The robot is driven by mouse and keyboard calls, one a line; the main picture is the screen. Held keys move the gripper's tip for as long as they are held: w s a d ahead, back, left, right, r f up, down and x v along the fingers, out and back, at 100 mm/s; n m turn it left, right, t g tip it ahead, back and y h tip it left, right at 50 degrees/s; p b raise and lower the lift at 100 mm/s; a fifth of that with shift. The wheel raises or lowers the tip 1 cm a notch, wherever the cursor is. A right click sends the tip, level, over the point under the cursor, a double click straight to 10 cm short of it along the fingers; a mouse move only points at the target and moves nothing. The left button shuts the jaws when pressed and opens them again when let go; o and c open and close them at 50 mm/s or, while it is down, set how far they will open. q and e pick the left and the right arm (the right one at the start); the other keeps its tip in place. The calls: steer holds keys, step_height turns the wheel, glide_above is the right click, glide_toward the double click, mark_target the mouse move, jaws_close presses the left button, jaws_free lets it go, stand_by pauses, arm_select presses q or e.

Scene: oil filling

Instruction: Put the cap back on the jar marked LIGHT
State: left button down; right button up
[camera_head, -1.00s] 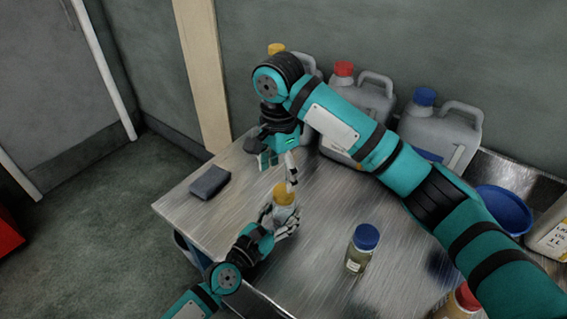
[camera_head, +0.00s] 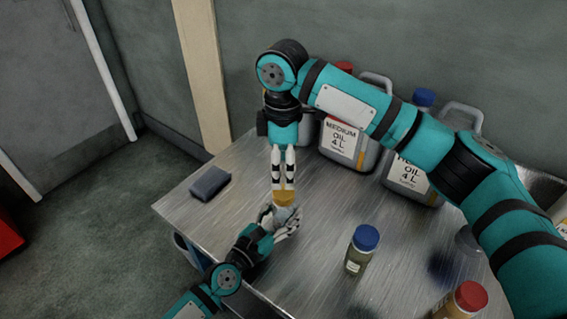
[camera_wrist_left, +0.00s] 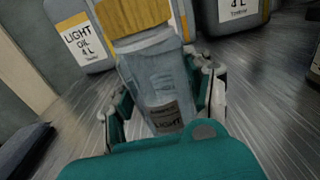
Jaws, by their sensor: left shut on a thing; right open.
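The jar marked LIGHT (camera_wrist_left: 165,85) is clear and carries a dark label in the left wrist view. The jar (camera_head: 283,214) also shows in the head view, partly hidden by fingers. My left gripper (camera_head: 284,224) is shut around its body. The yellow cap (camera_head: 284,198) is at the jar's top; it also shows in the left wrist view (camera_wrist_left: 133,14). I cannot tell whether it is screwed tight. My right gripper (camera_head: 284,185) points down just above the cap, open, with its fingertips at the cap's upper edge.
A blue-capped jar (camera_head: 362,250) and a red-capped jar (camera_head: 463,300) stand to the right on the metal table (camera_head: 320,225). Grey oil canisters (camera_head: 347,140) line the wall. A dark cloth (camera_head: 210,183) lies at the left.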

mark_target(283, 191)
steer(key=shift+n, duration=0.9)
steer(key=shift+f, duration=0.1)
steer(key=shift+f, duration=3.9)
steer(key=c, duration=1.2)
steer(key=m, duration=0.5)
steer(key=shift+s, duration=0.1)
steer(key=shift+c, duration=0.3)
steer(key=m, duration=0.3)
steer(key=o, duration=1.3)
